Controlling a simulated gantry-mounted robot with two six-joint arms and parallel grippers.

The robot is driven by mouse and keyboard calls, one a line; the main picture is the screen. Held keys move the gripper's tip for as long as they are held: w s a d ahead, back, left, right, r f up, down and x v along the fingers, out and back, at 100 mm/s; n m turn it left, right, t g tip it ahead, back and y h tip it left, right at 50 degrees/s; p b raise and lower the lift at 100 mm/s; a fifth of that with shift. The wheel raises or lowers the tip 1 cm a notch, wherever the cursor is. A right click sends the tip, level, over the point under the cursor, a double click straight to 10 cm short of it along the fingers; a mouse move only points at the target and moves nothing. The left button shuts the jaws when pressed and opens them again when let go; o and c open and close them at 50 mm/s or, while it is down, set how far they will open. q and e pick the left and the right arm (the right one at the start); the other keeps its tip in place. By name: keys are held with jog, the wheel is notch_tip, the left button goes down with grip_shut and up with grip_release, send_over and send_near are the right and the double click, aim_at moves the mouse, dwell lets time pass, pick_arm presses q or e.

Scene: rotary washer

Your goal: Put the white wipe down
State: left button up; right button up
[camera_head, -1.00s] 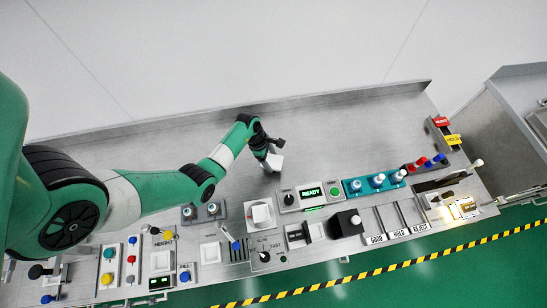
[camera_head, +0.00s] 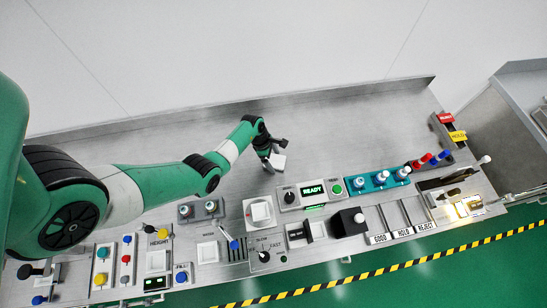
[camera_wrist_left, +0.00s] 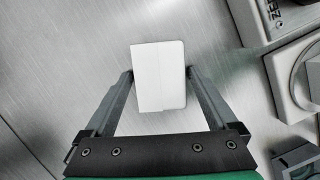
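The white wipe (camera_wrist_left: 160,76) is a small pale rectangle with a crease down it. It fills the space between my left gripper's fingertips (camera_wrist_left: 160,70) in the left wrist view, its sides at or very near both fingers. In the head view the wipe (camera_head: 278,162) shows just below the left gripper (camera_head: 274,151), over the bare metal worktop (camera_head: 340,130). The gripper appears shut on it. Whether the wipe touches the worktop is hard to tell. My right gripper is not in view.
A control panel runs along the front, with a READY display (camera_head: 313,190), a white square button (camera_head: 260,211) and a teal block with knobs (camera_head: 378,180). A raised lip (camera_head: 180,119) bounds the worktop at the back. The metal right of the gripper is clear.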

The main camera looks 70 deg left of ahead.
pick_arm(q)
jog(key=shift+o, duration=0.2)
jog(key=shift+r, duration=0.1)
jog(key=shift+r, duration=0.25)
jog(key=p+v, duration=0.5)
jog(key=v, duration=0.6)
jog(key=shift+s+r, duration=0.15)
jog(key=shift+r, duration=0.15)
jog(key=shift+a, duration=0.1)
